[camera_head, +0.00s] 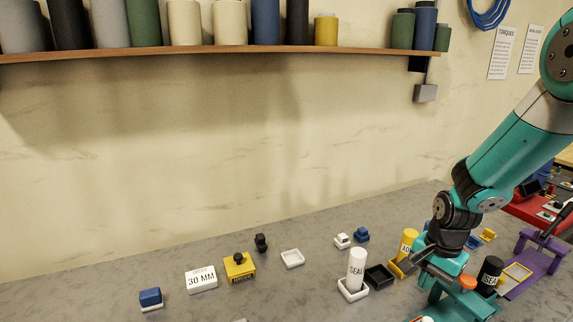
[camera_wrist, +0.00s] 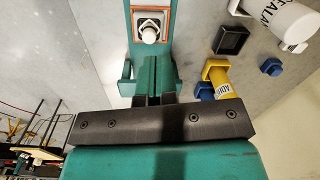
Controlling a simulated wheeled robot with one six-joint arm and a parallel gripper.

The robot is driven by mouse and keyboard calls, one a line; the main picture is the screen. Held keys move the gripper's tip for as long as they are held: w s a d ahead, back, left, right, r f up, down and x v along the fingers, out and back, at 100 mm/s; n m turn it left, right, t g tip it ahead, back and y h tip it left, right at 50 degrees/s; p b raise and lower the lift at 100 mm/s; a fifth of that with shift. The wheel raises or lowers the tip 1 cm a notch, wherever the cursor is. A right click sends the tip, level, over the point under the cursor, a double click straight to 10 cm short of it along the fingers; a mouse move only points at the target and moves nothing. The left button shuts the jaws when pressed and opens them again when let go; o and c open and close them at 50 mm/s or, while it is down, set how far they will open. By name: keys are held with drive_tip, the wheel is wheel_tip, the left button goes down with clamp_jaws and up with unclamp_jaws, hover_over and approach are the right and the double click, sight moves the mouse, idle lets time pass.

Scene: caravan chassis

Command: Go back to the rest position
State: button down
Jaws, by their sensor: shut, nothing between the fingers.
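My gripper (camera_wrist: 155,90) is shut and empty in the wrist view, its two dark fingers side by side. In the head view my gripper (camera_head: 432,268) is low over the right part of the grey bench (camera_head: 220,304), beside a yellow bottle (camera_head: 407,243) and above a teal fixture (camera_head: 455,308). The fixture also shows in the wrist view (camera_wrist: 147,70), beyond the fingertips, with a white knob (camera_wrist: 149,32) in an orange-edged square. Whether the fingers touch the fixture cannot be told.
A white bottle (camera_head: 356,268) stands in a white tray, next to a black tray (camera_head: 379,276). A black bottle (camera_head: 489,275) and purple stand (camera_head: 535,262) are right of my gripper. A shelf (camera_head: 200,52) with rolls hangs above. The bench's left front is mostly clear.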

drive_tip(key=s+a+r+n+y+b, duration=0.1)
drive_tip(key=s+a+r+n, duration=0.1)
drive_tip(key=a+r+n, duration=0.15)
drive_tip(key=s+a+r+n+b, duration=0.2)
drive_tip(key=s+a, duration=0.1)
drive_tip(key=a, duration=0.2)
drive_tip(key=s+a+r+n+y+b, duration=0.1)
drive_tip(key=s+a+r+n, duration=0.2)
drive_tip(key=s+n, duration=0.3)
drive_tip(key=s+a+r+n+y+b, duration=0.1)
drive_tip(key=s+a+r+n+b, duration=0.1)
drive_tip(key=s+a+n, duration=0.4)
drive_tip(key=s+r+n, duration=0.1)
drive_tip(key=s, duration=0.3)
drive_tip(key=shift+s+a, duration=0.15)
drive_tip(key=shift+s, duration=0.2)
